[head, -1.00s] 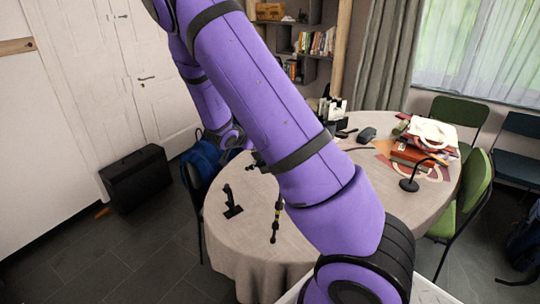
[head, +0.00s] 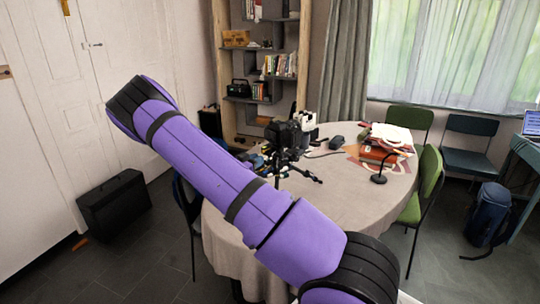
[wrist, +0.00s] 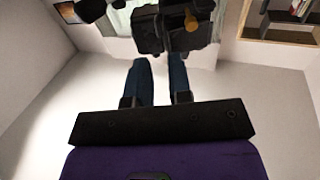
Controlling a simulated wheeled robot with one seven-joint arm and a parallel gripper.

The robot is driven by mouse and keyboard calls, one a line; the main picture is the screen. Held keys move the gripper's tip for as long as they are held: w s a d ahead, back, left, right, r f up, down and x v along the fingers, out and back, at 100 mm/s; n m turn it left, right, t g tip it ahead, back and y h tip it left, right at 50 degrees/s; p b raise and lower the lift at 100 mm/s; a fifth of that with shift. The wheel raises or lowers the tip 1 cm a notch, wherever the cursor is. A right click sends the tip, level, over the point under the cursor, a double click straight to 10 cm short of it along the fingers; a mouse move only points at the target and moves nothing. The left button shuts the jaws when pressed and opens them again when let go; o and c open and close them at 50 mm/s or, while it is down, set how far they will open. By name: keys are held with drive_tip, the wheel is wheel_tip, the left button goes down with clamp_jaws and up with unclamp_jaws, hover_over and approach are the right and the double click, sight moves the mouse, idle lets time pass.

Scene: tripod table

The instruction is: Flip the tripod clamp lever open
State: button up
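The small black tripod (head: 277,176) stands on the round table with a black camera (head: 284,135) on top, just past my arm in the head view. In the wrist view, a dark blocky piece (wrist: 150,30), apparently the tripod head or camera, fills the top, with a yellow-orange knob or lever (wrist: 190,21) on its right part. My gripper (wrist: 160,62) points at this piece from below. Its two dark blue fingers are apart, with bare wall showing between them. I cannot tell whether the tips touch anything. My arm hides the gripper in the head view.
The round table (head: 345,195) has a grey cloth. Books and papers (head: 385,145) and a black lamp (head: 379,178) are on its right side. A green chair (head: 430,185) stands at the right. A black case (head: 113,205) is on the floor at left.

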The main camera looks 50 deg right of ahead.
sight(270, 153)
drive_tip(key=d, duration=0.8)
drive_tip(key=shift+w, duration=0.15)
drive_tip(key=shift+c, duration=0.4)
clamp_jaws()
